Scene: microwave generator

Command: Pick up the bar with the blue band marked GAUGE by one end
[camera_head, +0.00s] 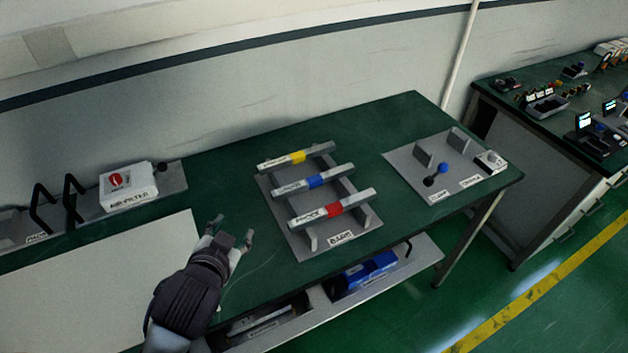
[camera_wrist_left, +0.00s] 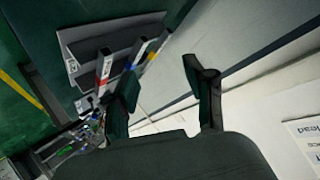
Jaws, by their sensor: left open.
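The bar with the blue band (camera_head: 313,181) lies across a grey rack (camera_head: 278,221) as the middle of three bars, its lettering too small to read. It also shows in the left wrist view (camera_wrist_left: 139,52). The bar with a yellow band (camera_head: 297,157) lies behind it, and the bar with a red band (camera_head: 332,208) lies in front. My left gripper (camera_head: 233,228) is open and empty, left of the rack and apart from the bars. Its two fingers also show in the left wrist view (camera_wrist_left: 159,68). My right gripper is not in view.
A white box with a red mark (camera_head: 128,187) stands at the left back beside black handles. A pale board (camera_head: 110,280) covers the table's left front. A grey plate (camera_head: 400,160) with upright blocks and a blue-knobbed part stands right of the rack. Bare green tabletop surrounds the rack.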

